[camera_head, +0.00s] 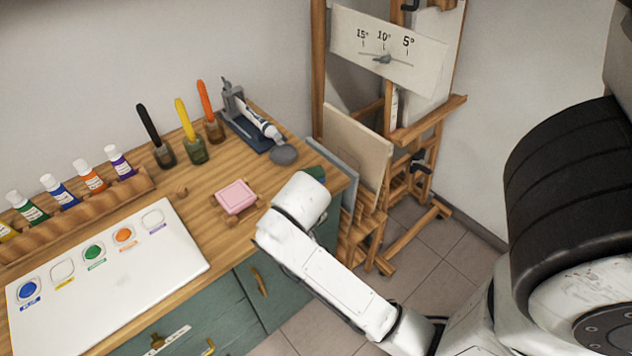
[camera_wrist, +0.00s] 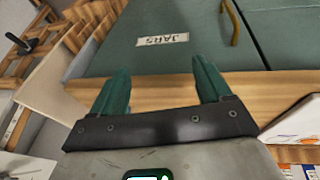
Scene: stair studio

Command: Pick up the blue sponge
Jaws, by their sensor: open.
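I see no blue sponge in either view. A pink sponge-like block (camera_head: 235,196) lies on a small wooden stand on the desk in the head view. My gripper (camera_wrist: 160,64) is open in the wrist view, with two green fingers apart and nothing between them. The desk's front edge and a green front lie beyond the fingers. In the head view my white arm reaches to the desk's right end, right of the pink block, and hides most of the gripper.
A white palette board (camera_head: 120,270) with paint wells lies front left on the desk (camera_head: 190,192). Paint bottles stand in a wooden rack (camera_head: 80,215). Brushes in jars and a blue stand (camera_head: 248,130) are at the back, with a grey oval thing (camera_head: 284,155). An easel (camera_head: 400,130) stands right.

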